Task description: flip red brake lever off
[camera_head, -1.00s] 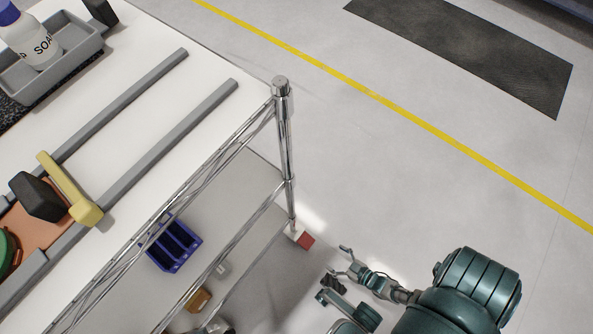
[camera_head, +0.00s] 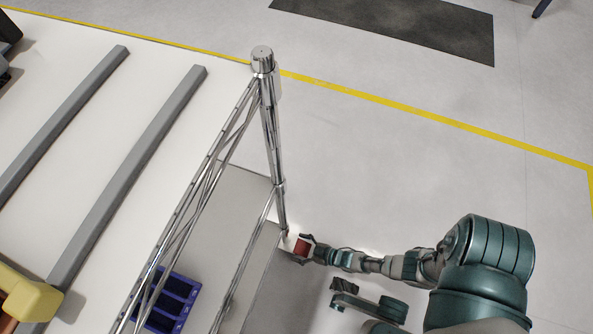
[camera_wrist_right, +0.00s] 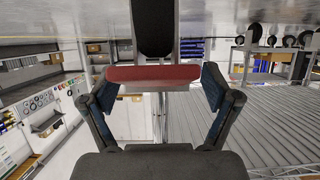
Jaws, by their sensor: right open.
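The red brake lever (camera_head: 302,246) is at the foot of the cart's near corner post in the head view. In the right wrist view the red lever (camera_wrist_right: 153,74) lies crosswise between the fingertips, below a dark wheel (camera_wrist_right: 153,28). My right gripper (camera_head: 305,248) is at the lever, with its fingers around the red part. It also shows in the right wrist view (camera_wrist_right: 155,88), open, with one finger on each side of the lever. I cannot tell whether the fingers touch it. My left gripper is out of view.
The chrome post (camera_head: 270,140) and wire rails stand beside the right gripper. A white tabletop (camera_head: 130,130) with grey rails (camera_head: 130,180) fills the left. A blue bin (camera_head: 168,300) sits on the lower shelf.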

